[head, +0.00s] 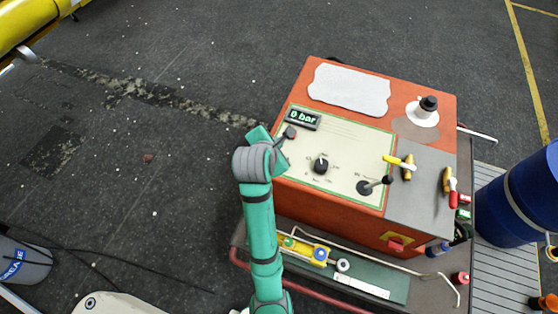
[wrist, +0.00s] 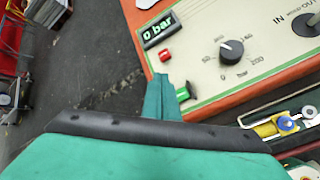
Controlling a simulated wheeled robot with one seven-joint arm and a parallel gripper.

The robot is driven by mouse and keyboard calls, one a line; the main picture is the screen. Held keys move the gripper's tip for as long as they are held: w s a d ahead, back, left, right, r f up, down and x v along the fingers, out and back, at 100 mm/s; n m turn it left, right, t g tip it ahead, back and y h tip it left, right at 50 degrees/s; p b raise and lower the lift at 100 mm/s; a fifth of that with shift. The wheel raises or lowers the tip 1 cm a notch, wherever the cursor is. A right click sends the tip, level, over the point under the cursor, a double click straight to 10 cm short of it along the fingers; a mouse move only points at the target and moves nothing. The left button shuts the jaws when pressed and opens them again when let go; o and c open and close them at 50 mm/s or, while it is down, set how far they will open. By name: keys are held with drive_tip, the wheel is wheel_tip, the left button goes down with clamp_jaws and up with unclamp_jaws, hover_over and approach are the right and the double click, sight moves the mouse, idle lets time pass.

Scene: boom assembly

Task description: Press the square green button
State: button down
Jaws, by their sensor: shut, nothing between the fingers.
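The control panel (wrist: 205,70) is a cream plate on an orange machine. The square green button (wrist: 183,94) shows in the wrist view at the panel's left edge, below a red button (wrist: 166,56). My gripper (wrist: 160,96) has its teal fingers together and empty, immediately left of the green button and overlapping its edge in the picture. I cannot tell whether they touch it. In the head view my arm reaches the panel's left side, and the green button is hidden there behind my wrist.
A "0 bar" display (head: 303,119) sits above the buttons. A black knob (head: 320,166) and a black lever (head: 374,185) stand up from the panel to the right. Yellow and red valve handles are farther right. A blue barrel (head: 520,200) stands beside the machine. The floor at left is mostly clear.

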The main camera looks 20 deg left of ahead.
drive_tip(key=shift+f, duration=4.3)
drive_tip(key=shift+f, duration=0.1)
drive_tip(key=shift+f, duration=0.3)
drive_tip(key=shift+f, duration=0.55)
drive_tip(key=shift+r, duration=0.95)
drive_tip(key=shift+r, duration=0.1)
drive_tip(key=shift+r, duration=2.4)
